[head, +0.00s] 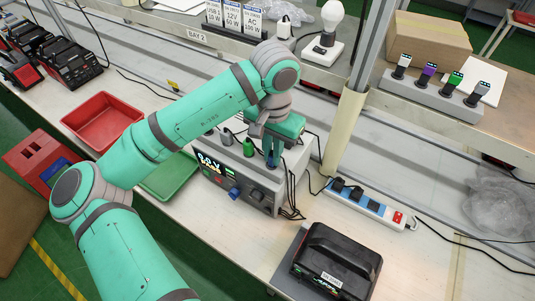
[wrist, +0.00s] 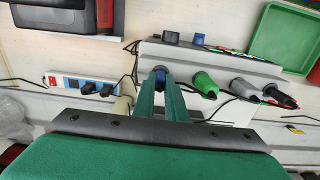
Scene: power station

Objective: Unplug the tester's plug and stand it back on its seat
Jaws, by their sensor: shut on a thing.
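The grey tester (head: 238,178) stands on the bench with a lit display on its front; it also shows in the wrist view (wrist: 225,60). My gripper (head: 272,160) is above the right end of its top, fingers pointing down. In the wrist view my gripper (wrist: 160,76) is shut on a blue plug (wrist: 160,71), which is mostly hidden between the fingertips. I cannot tell whether the plug touches the tester top. A green plug (wrist: 205,84), a grey plug (wrist: 244,88) and a black plug (wrist: 279,95) stand in a row beside it. A blue part (head: 235,193) sits on the tester's front.
A power strip (head: 365,203) with black plugs lies right of the tester, with loose cables between. A black battery case (head: 335,262) stands at the front right. A green tray (head: 170,177) and a red tray (head: 103,122) are on the left. A post (head: 343,130) rises behind right.

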